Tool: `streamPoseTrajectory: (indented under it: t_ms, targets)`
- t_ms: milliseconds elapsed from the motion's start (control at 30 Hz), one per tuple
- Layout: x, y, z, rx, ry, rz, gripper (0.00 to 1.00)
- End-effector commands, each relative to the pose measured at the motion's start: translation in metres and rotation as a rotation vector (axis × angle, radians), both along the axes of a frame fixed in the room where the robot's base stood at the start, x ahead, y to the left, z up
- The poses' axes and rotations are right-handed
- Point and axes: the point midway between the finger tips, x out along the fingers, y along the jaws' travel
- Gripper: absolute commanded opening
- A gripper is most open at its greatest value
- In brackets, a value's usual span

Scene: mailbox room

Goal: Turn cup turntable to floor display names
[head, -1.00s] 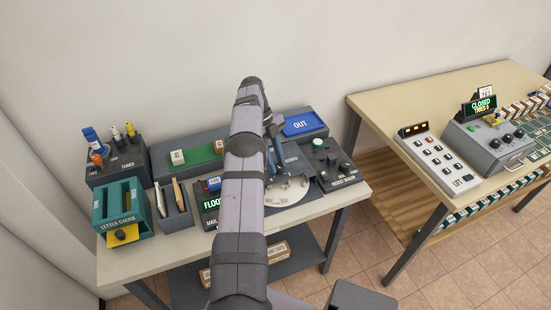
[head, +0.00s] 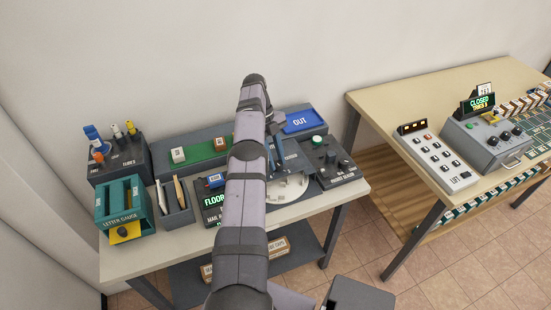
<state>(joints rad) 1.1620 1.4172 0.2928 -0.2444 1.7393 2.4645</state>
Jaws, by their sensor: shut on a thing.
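The cup turntable (head: 291,187) is a pale round disc on a dark base, right of my arm on the near table. My arm covers its left part. The floor display (head: 211,199) is a dark panel with green text starting "FLOOR", left of my arm; its right part is hidden. My gripper (head: 277,160) points down at the back of the turntable, mostly behind my own arm. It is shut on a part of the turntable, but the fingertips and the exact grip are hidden.
Left on the table stand a tubes rack (head: 118,158), a teal letter gauge (head: 123,208) and a grey holder (head: 175,205). A green tray (head: 203,152) and blue OUT tray (head: 300,121) lie behind. A dark knob box (head: 333,165) sits close right of the turntable.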

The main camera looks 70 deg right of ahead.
Motion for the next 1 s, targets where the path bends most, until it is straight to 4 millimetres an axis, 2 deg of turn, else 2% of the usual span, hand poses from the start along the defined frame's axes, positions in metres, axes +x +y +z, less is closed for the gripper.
streamPoseTrajectory:
  t_ms: [67,100,133,167,467,667,1000]
  targets:
    - [0.0,0.0,0.0,0.0,-0.001,0.0,0.0]
    - [0.0,0.0,0.0,0.0,-0.001,0.0,0.34]
    - [0.0,0.0,0.0,0.0,-0.001,0.0,0.41]
    - [0.0,0.0,0.0,0.0,-0.001,0.0,0.43]
    - [0.0,0.0,0.001,0.0,0.0,0.001,0.43]
    - [0.0,-0.001,0.008,-0.003,-0.001,0.001,0.43]
    - [0.0,0.0,0.049,-0.001,-0.001,0.001,0.43]
